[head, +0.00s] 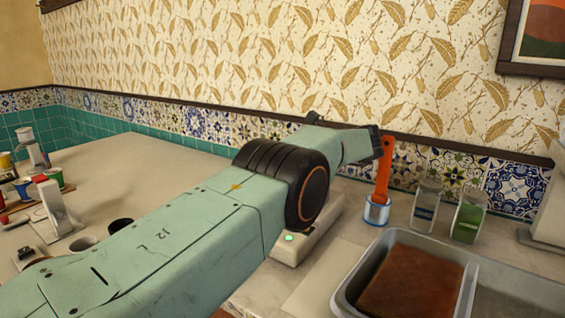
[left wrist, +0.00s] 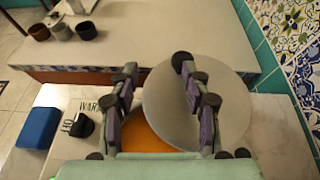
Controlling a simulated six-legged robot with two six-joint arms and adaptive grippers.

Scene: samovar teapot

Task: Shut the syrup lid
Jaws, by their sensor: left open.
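The syrup lid is a round grey disc (left wrist: 222,112) in the left wrist view. It looks raised, and orange syrup (left wrist: 150,135) shows beside and below it. My left gripper (left wrist: 156,68) is open, with one finger overlapping the lid's left part and the other over the syrup side. I cannot tell whether a finger touches the lid. The pot sits at a white warmer (left wrist: 68,98) marked "WARM", with a black knob (left wrist: 83,126). In the head view, part of a white unit (head: 288,250) shows by my left arm. The lid and left fingertips are hidden there. My right gripper is not in view.
An orange-handled tool (head: 383,172) stands in a blue-and-white cup (head: 376,210) near my forearm's end. Dark cups (left wrist: 62,31) stand on the other counter.

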